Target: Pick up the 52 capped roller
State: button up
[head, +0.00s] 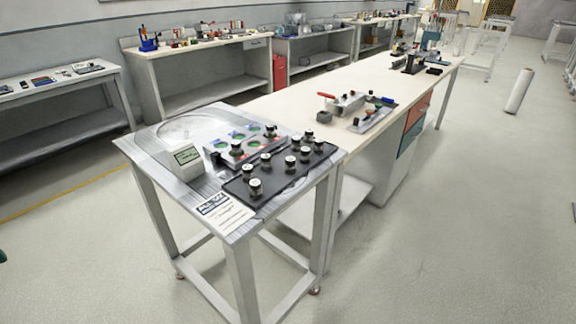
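Several dark rollers with white-marked tops stand upright on a metal-topped table in the head view. Most are on a black tray (274,191), including a front roller (255,188), a middle roller (290,163) and a right-hand roller (319,146). Others, such as one roller (236,148), stand at a grey fixture (218,150) with green and red spots just behind the tray. The markings are too small to read, so I cannot tell which roller is 52. My gripper is not in view.
A small grey display box (187,162) and a printed label sheet (225,213) share the table top (160,140). A long cream workbench (290,103) with tools adjoins behind. More benches line the left wall. The floor (450,220) at right and front is open.

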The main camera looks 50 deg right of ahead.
aim_at(290, 163)
jog(key=i+l, duration=0.15)
jog(key=i, duration=0.15)
jog(key=i+z, duration=0.2)
jog(key=z, duration=1.35)
jog(key=l, duration=0.1)
